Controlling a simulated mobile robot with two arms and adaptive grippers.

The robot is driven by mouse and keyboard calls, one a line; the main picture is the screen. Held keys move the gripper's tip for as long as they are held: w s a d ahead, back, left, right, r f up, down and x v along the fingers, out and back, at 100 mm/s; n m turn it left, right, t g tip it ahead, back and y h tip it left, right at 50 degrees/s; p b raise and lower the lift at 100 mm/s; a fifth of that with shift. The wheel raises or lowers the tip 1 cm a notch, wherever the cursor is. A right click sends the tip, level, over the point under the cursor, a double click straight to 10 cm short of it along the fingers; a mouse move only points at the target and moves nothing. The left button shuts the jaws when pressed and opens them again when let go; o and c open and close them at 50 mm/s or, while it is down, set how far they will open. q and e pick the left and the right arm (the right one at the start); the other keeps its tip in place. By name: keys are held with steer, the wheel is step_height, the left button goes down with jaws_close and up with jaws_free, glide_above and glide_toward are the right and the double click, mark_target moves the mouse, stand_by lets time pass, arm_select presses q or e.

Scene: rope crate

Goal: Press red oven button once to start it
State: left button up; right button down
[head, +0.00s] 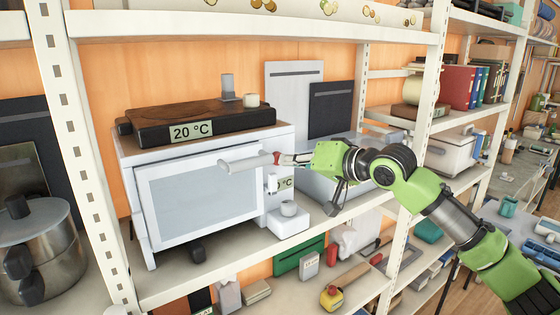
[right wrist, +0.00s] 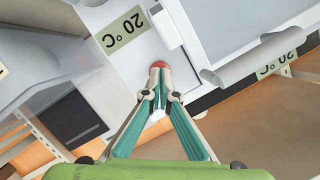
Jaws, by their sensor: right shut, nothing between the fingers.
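The white oven (head: 140,162) stands on a shelf, with a wide glass door (head: 200,200) and a pale bar handle (head: 240,164). The red button (head: 277,157) is on the oven's right front panel, beside the handle's right end. It also shows in the right wrist view (right wrist: 160,64), just ahead of my fingertips. My right gripper (head: 285,159) is shut and empty, its tips at the button; the right wrist view shows the tips (right wrist: 158,72) overlapping the button's near edge. Whether they touch or press it, I cannot tell. My left gripper is out of view.
A white shelf post (head: 75,150) rises at left, near a metal pot (head: 45,240).

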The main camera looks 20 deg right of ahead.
steer(key=shift+w, duration=0.1)
steer(key=shift+w+a+p, duration=0.15)
steer(key=shift+w+p, duration=0.25)
steer(key=shift+p, duration=0.05)
steer(key=shift+r, duration=0.1)
steer(key=shift+s+d+b, duration=0.1)
steer(key=shift+s+d, duration=0.25)
steer(key=shift+s, duration=0.6)
steer(key=shift+s+d+b, duration=0.1)
steer(key=shift+s+d, duration=0.2)
steer(key=shift+s, duration=0.6)
steer(key=shift+s+d+b, duration=0.1)
steer(key=shift+s+d, duration=0.25)
steer(key=shift+s, duration=0.6)
